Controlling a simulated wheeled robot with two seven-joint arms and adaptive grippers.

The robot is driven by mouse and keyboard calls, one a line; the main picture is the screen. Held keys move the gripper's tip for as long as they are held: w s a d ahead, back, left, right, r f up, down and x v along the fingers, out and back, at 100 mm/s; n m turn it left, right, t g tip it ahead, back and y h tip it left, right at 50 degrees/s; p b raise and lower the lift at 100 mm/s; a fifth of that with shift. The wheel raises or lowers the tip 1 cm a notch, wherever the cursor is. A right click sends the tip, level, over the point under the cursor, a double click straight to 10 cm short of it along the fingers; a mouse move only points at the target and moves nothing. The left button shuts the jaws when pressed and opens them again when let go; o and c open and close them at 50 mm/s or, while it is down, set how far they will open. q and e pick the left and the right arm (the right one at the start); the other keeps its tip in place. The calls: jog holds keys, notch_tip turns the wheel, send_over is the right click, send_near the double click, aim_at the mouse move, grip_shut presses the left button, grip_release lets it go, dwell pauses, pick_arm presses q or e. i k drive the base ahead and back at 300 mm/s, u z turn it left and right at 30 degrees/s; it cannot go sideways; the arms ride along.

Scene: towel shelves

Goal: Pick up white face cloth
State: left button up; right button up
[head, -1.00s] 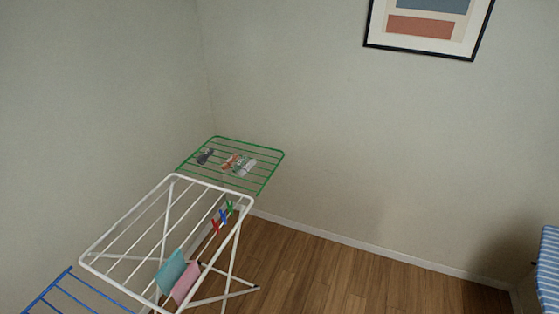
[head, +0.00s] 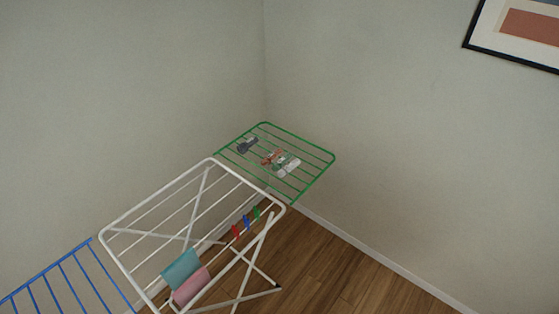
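No white face cloth can be made out for certain. A small whitish item (head: 288,168) lies on the green wing (head: 325,173) of the drying rack; it is too small to tell what it is. A teal cloth (head: 180,269) and a pink cloth (head: 190,287) hang side by side low on the white drying rack (head: 117,262). Neither of my grippers is in view.
A dark item (head: 247,144) and a reddish item (head: 272,157) also lie on the green wing. Red, blue and green pegs (head: 246,222) sit on the rack. A blue wing (head: 63,258) extends at lower left. Wooden floor (head: 340,285) is clear at right.

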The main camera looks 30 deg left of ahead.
aim_at(284, 172)
jog(key=u, duration=0.85)
jog(key=i, duration=0.9)
jog(key=u, duration=1)
